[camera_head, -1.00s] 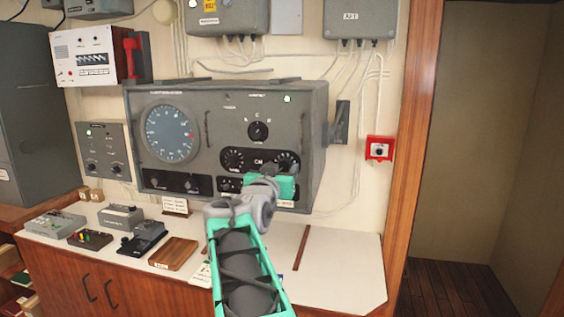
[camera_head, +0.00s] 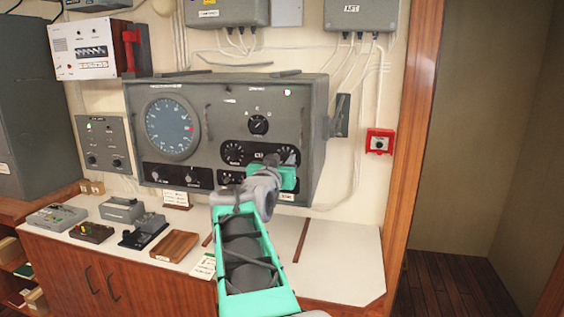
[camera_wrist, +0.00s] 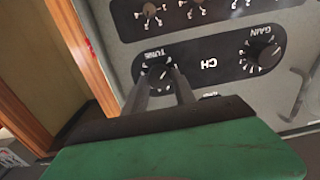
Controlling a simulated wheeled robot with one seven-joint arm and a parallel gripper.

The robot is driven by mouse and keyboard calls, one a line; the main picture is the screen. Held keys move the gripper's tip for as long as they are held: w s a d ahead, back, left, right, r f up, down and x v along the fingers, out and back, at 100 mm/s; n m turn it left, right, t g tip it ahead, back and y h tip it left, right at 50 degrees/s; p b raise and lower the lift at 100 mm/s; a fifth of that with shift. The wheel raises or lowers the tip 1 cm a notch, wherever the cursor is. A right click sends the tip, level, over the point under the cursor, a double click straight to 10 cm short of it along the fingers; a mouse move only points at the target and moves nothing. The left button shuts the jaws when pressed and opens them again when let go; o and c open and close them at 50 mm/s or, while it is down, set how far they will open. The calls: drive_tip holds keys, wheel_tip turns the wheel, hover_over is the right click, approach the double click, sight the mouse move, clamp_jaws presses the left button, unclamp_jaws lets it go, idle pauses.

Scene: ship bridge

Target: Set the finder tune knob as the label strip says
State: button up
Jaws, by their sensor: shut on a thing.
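The grey finder set (camera_head: 225,115) has a round dial and a black knob panel. The knob marked TUNE (camera_wrist: 157,71) is black with a pale pointer line, at the left of the inverted wrist view. It also shows partly behind my gripper in the head view (camera_head: 289,154). My gripper (camera_wrist: 163,79) has its two fingers closed around the TUNE knob. The GAIN knob (camera_wrist: 264,54) is beside it, untouched; it is left of my gripper in the head view (camera_head: 233,153). A small CH marking (camera_wrist: 209,63) lies between them. I cannot read a setting on any label strip.
A selector knob (camera_head: 258,125) is above the panel, and smaller knobs are below. A white card (camera_head: 176,198) stands on the counter (camera_head: 340,262). A red wall box (camera_head: 379,141) is to the right. The counter's right part is clear.

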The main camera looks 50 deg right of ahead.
drive_tip(key=shift+f+m+b, duration=0.25)
drive_tip(key=shift+m+b, duration=0.05)
drive_tip(key=shift+b, duration=0.6)
clamp_jaws()
drive_tip(key=shift+s+d+m+b, duration=0.1)
drive_tip(key=shift+m+b, duration=4.15)
drive_tip(key=shift+b, duration=1.05)
drive_tip(key=shift+s+m+b, duration=0.1)
drive_tip(key=shift+m+b, duration=4.15)
drive_tip(key=shift+b, duration=1)
drive_tip(key=o, duration=1.1)
unclamp_jaws()
